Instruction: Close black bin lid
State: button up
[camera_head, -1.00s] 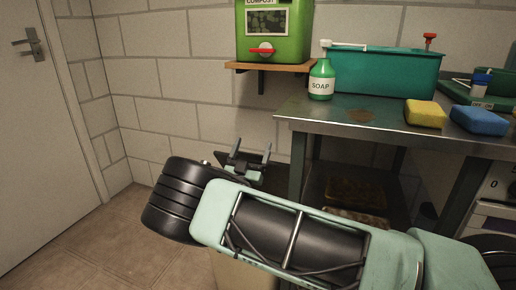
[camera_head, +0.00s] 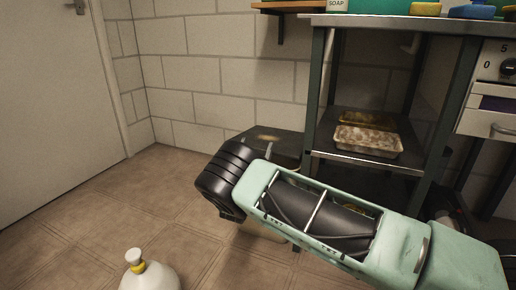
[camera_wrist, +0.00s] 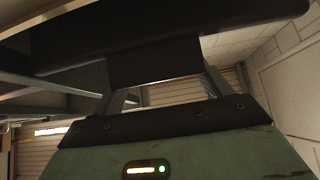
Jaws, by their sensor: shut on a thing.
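The black bin lid (camera_head: 285,143) shows in the head view behind my wrist, against the wall beside the steel table. In the wrist view, the lid (camera_wrist: 170,30) is a wide dark slab across the top, with a dark part reaching down between my fingers. My gripper (camera_wrist: 165,80) is shut on this part. In the head view, my wrist hides most of the fingers. A pale bin body (camera_head: 262,236) shows partly below my arm. How far the lid stands from the bin's rim is hidden.
The steel table (camera_head: 400,22) with lower shelves stands close to the right of the lid. Foil trays (camera_head: 368,140) lie on its shelf. A white bottle with a yellow collar (camera_head: 148,272) stands on the floor at front left. The tiled floor (camera_head: 120,205) at left is otherwise clear.

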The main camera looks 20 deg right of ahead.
jog(key=shift+s+a+f, duration=0.15)
jog(key=shift+a+f, duration=0.05)
jog(key=shift+f, duration=0.2)
jog(key=c, duration=0.6)
jog(key=o, duration=2)
jog(key=shift+d+p, duration=0.15)
jog(key=shift+p, duration=0.15)
jog(key=shift+c, duration=0.2)
jog(key=p+v, duration=0.4)
jog(key=v, duration=1.3)
jog(key=shift+p, duration=0.35)
